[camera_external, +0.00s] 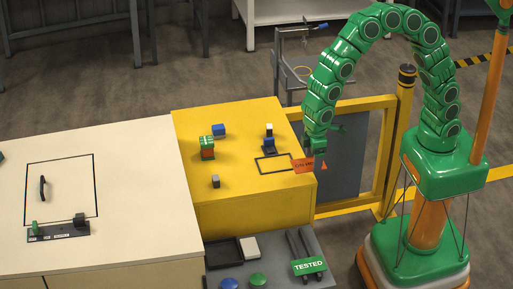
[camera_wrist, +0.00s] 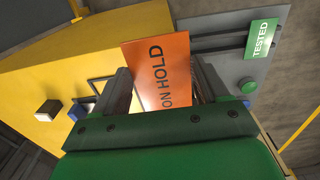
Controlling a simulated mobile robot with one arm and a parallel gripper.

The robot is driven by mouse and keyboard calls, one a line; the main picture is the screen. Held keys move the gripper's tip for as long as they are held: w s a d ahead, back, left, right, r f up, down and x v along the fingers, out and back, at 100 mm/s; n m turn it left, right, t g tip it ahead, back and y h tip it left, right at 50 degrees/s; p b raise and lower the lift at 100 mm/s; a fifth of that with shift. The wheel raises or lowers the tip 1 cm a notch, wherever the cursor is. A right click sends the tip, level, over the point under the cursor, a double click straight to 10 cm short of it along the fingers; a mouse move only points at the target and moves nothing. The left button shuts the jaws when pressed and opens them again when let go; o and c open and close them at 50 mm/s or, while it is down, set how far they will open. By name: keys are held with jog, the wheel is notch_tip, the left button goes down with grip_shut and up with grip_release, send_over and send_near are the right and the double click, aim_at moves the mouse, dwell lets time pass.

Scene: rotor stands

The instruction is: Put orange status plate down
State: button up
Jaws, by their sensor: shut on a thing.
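The orange status plate (camera_external: 303,165) reads "ON HOLD" and is held in the air near the right edge of the yellow table (camera_external: 245,198). It also shows in the wrist view (camera_wrist: 162,72), upright between the jaws. My gripper (camera_external: 316,152) is shut on the plate; in the wrist view (camera_wrist: 165,90) a finger stands on each side of it. A green "TESTED" plate (camera_external: 309,267) rests at the dark two-bar rack (camera_external: 298,244) on the grey lower shelf. That plate also shows in the wrist view (camera_wrist: 262,39).
A black outlined rectangle (camera_external: 273,157) lies on the yellow table beside several small blocks. The grey shelf (camera_external: 262,270) holds a black tray (camera_external: 224,252), a white block (camera_external: 250,247), and blue (camera_external: 229,283) and green (camera_external: 257,279) round buttons. A yellow-framed barrier (camera_external: 385,150) stands behind.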

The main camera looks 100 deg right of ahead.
jog(key=w+d+r, duration=0.3)
jog(key=d+r, duration=0.5)
jog(key=d, duration=0.1)
send_near(258, 166)
jog(key=shift+s+d+f, duration=0.15)
jog(key=shift+s+f, duration=0.5)
jog(key=shift+s, duration=0.05)
jog(key=shift+w+f, duration=0.85)
jog(key=shift+f, duration=0.15)
jog(key=shift+s+f, duration=0.1)
jog(key=shift+f, duration=1.35)
jog(key=shift+f, duration=0.6)
